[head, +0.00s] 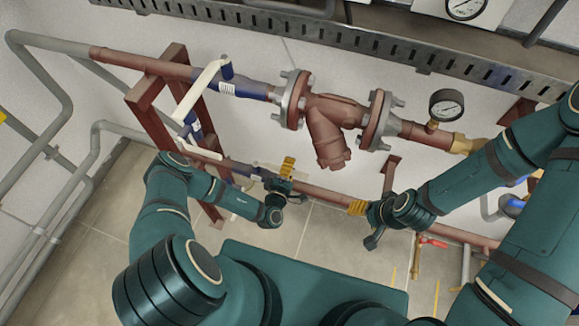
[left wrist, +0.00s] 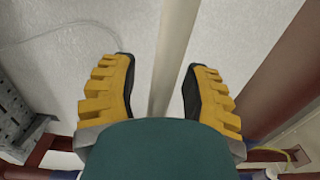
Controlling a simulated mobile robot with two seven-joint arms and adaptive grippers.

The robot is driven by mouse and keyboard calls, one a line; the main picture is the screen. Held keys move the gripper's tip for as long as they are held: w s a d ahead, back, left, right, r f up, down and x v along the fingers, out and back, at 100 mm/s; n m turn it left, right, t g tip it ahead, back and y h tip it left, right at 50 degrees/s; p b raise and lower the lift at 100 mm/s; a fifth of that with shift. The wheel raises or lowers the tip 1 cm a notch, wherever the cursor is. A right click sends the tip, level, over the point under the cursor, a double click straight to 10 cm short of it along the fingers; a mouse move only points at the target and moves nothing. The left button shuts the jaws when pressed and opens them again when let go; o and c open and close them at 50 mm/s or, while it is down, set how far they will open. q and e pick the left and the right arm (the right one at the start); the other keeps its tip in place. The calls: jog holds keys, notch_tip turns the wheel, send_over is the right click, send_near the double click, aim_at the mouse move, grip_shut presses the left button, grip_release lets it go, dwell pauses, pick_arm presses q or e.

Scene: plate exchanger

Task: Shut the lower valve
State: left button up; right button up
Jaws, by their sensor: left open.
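The lower pipe's valve has a blue stem (head: 194,128) and a pale lever (head: 207,153) close to the pipe. My left gripper (head: 287,167) is to the right of this lever, by the lower pipe (head: 320,193). In the left wrist view my left gripper (left wrist: 160,88) is open, with a pale bar (left wrist: 174,50) running between its yellow fingers. A gap shows on both sides of the bar; I cannot tell whether it is the lever. My right gripper (head: 357,207) is at the lower pipe farther right; its finger opening is unclear.
The upper pipe has a valve with a white lever (head: 203,88), a red-brown strainer (head: 327,125) and a gauge (head: 446,106). A red-brown frame (head: 150,90) stands at the left. A small red-handled tap (head: 432,242) hangs at the lower right. Tiled floor shows below.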

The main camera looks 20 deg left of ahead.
pick_arm(q)
grip_shut()
jog(key=shift+s, duration=0.1)
dwell(0.3)
